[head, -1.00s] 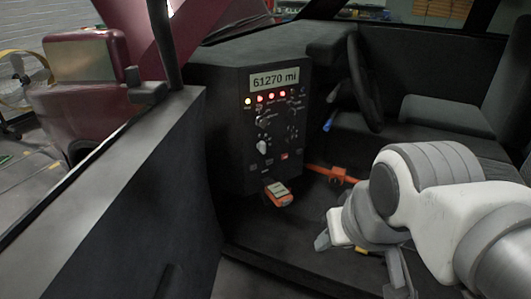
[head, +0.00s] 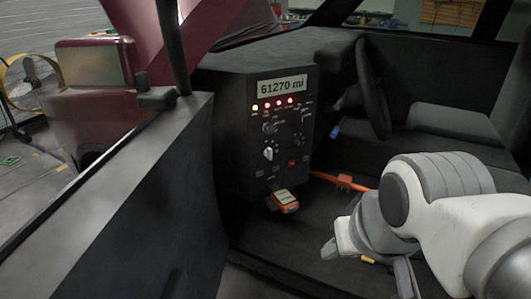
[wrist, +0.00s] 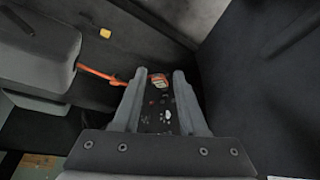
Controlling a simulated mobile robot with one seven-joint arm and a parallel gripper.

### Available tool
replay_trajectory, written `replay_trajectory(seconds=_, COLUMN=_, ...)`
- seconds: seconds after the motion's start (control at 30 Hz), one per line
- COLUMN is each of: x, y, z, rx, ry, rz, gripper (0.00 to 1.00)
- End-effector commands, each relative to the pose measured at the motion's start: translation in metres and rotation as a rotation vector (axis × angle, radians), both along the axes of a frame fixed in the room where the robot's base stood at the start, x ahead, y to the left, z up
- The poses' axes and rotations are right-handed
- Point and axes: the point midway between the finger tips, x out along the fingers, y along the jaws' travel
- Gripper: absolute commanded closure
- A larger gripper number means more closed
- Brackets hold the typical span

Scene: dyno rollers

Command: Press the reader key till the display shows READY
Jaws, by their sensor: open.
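The reader (head: 284,201) is a small orange handheld unit with a pale screen, sitting low at the foot of the black dash panel. Its screen text and its key are too small to make out. It also shows in the wrist view (wrist: 159,82), between and beyond my fingertips. My gripper (head: 366,263) is open and empty, to the right of the reader and apart from it in the head view. Its two grey fingers (wrist: 157,78) frame the reader and panel in the wrist view.
The dash panel (head: 262,150) has a display (head: 282,85) reading 61270 mi, with one yellow and several red lights, knobs and switches below. An orange bar (head: 345,182) runs right of the reader. A steering wheel (head: 372,90) and seat stand right; a door (head: 130,190) is at left.

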Motion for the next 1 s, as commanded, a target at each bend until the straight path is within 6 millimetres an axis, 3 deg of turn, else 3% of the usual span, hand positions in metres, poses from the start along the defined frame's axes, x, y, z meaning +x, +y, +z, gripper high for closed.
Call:
replay_trajectory(seconds=0.27, x=0.0, y=0.0, z=0.0, rx=0.0, ry=0.0, rz=0.0, gripper=0.58)
replay_trajectory(seconds=0.53, x=0.0, y=0.0, z=0.0, rx=0.0, ry=0.0, rz=0.0, gripper=1.0)
replay_trajectory(seconds=1.0, x=0.0, y=0.0, z=0.0, rx=0.0, ry=0.0, rz=0.0, gripper=1.0)
